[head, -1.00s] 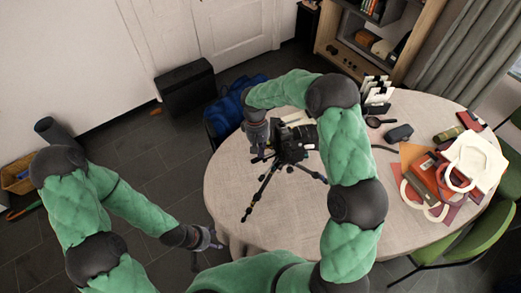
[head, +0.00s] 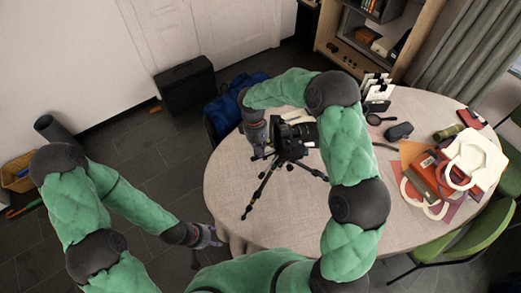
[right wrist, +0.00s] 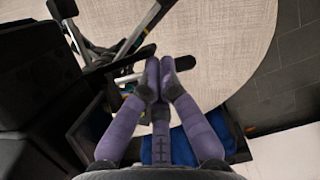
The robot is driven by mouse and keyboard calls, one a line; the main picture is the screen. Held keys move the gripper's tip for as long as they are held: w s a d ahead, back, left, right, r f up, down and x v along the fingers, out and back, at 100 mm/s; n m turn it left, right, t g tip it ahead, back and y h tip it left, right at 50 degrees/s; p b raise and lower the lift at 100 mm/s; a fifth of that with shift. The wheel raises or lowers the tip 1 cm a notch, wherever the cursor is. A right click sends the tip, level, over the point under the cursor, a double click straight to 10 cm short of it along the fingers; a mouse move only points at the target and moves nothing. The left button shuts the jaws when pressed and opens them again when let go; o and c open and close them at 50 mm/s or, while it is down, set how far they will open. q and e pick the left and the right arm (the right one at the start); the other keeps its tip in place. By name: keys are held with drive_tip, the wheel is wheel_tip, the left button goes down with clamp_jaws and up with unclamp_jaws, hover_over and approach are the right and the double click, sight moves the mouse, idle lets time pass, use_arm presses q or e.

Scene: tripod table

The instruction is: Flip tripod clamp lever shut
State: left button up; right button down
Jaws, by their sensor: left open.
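The black tripod (head: 260,188) stands on the round table with a black camera (head: 300,132) on its head. My right gripper (head: 262,153) is at the left side of the tripod head. In the right wrist view, its purple fingers (right wrist: 160,64) are close together beside a small lever with a light metal part and a dark end (right wrist: 184,63). The fingers hide the lever's middle, and I cannot tell whether they touch it. My left gripper (head: 213,240) is open and empty, off the table's left edge.
The cloth-covered round table (head: 232,185) is clear left of the tripod. An eyeglass case (head: 398,131), a magnifier (head: 374,119), a white bag (head: 474,158) and books lie on its right side. A blue bag (head: 228,108) is behind the table.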

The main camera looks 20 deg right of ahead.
drive_tip(key=shift+s, duration=0.1)
drive_tip(key=s+n, duration=0.1)
drive_tip(key=n, duration=0.1)
drive_tip(key=s+n+h, duration=0.1)
drive_tip(key=s+n, duration=0.1)
drive_tip(key=n, duration=0.1)
drive_tip(key=s+n+t, duration=0.1)
drive_tip(key=n, duration=0.2)
drive_tip(key=shift+s+d, duration=0.15)
drive_tip(key=shift+d, duration=0.25)
drive_tip(key=n, duration=0.1)
drive_tip(key=s+d+n+t, duration=0.1)
drive_tip(key=n, duration=0.1)
drive_tip(key=shift+s+h, duration=0.1)
drive_tip(key=shift+h, duration=0.3)
drive_tip(key=shift+w+d, duration=0.25)
drive_tip(key=shift+w, duration=0.55)
